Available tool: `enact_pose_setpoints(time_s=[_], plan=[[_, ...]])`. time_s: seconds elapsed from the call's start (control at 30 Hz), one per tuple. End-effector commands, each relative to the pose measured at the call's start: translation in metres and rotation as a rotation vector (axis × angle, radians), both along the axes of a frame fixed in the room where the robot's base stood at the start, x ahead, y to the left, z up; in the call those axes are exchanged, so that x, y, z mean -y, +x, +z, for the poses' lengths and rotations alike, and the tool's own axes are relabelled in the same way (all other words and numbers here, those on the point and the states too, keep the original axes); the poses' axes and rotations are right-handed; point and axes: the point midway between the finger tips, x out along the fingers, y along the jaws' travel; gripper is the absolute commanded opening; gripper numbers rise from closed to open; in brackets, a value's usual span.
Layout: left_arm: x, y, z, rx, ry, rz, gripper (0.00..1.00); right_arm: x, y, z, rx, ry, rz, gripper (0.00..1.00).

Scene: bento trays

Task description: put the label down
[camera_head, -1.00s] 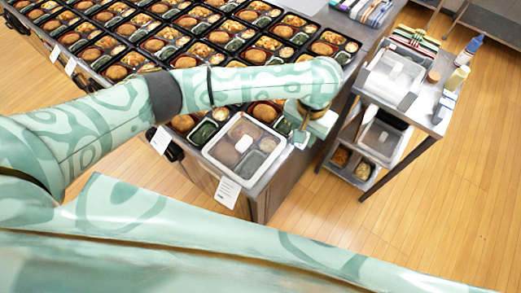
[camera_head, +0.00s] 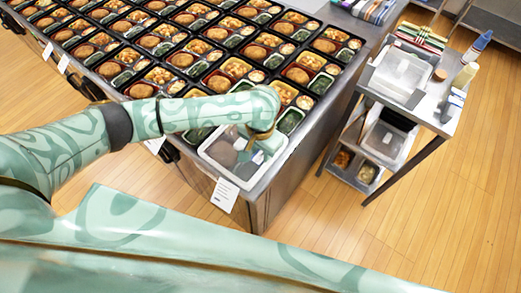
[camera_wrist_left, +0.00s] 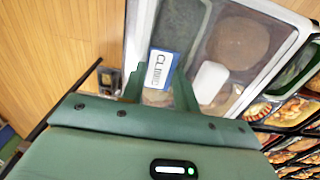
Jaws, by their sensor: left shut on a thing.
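The label (camera_wrist_left: 160,68) is a small white card with blue edges and dark lettering, seen in the left wrist view. My left gripper (camera_wrist_left: 158,88) is shut on it, with one green finger at each side. In the head view my left gripper (camera_head: 262,150) is over the right part of a tray with a clear lid (camera_head: 222,180) at the counter's near corner. The lidded tray also shows in the left wrist view (camera_wrist_left: 268,75), behind the label. I cannot tell whether the label touches the lid. My right gripper is not in view.
Rows of open black bento trays (camera_head: 190,62) fill the counter behind. A paper tag (camera_head: 225,195) hangs at the counter's front edge. A steel cart (camera_head: 432,112) with clear tubs and bottles stands at the right.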

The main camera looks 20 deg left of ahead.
Motion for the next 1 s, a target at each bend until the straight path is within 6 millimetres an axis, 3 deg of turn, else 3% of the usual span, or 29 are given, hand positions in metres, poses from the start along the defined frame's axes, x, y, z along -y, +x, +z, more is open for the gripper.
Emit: enact_pose_setpoints(time_s=[0.17, 0.2, 0.27, 0.3, 0.63, 1.0], plan=[[0.0, 0.0, 0.0, 0.0, 0.0, 0.001, 0.1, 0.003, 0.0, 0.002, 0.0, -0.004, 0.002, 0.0], [0.0, 0.0, -0.001, 0.0, 0.0, 0.002, 0.33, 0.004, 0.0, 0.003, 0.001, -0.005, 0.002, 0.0], [0.0, 0.0, -0.001, 0.0, 0.0, 0.001, 0.5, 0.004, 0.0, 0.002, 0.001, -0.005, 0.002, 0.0], [0.0, 0.0, -0.001, 0.0, 0.0, 0.001, 0.52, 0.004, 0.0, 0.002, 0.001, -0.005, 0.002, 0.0], [0.0, 0.0, 0.006, 0.0, 0.0, -0.001, 0.52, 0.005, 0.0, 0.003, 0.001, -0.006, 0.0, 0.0], [0.0, 0.001, 0.089, 0.004, 0.0, -0.001, 0.52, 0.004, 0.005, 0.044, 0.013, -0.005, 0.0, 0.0]])
